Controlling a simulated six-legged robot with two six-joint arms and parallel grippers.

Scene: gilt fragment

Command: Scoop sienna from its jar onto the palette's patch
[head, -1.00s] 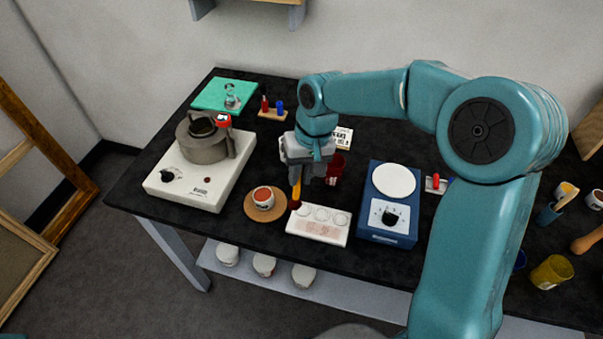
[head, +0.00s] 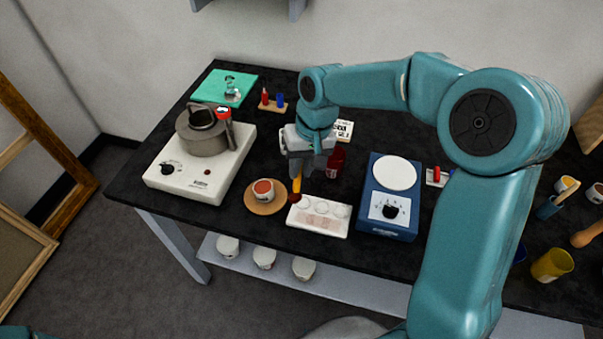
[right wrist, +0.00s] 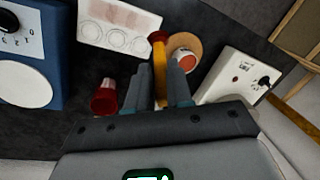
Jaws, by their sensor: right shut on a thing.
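My right gripper (head: 300,172) is shut on a yellow-handled tool (head: 297,184) with a dark red lower end. The tool points down between the jar and the palette. In the right wrist view the tool (right wrist: 159,72) stands between the fingers, its far end near the cork mat's edge. The jar (head: 263,189), white with orange-brown content, stands open on a round cork mat (head: 258,207), left of the tool. The white palette (head: 340,228) lies to the tool's right, with three round wells and a faint pinkish patch (head: 315,220). My left gripper is not in view.
A hot plate (head: 190,185) with a grey pot (head: 205,135) stands left. A blue scale (head: 390,228) is right of the palette.

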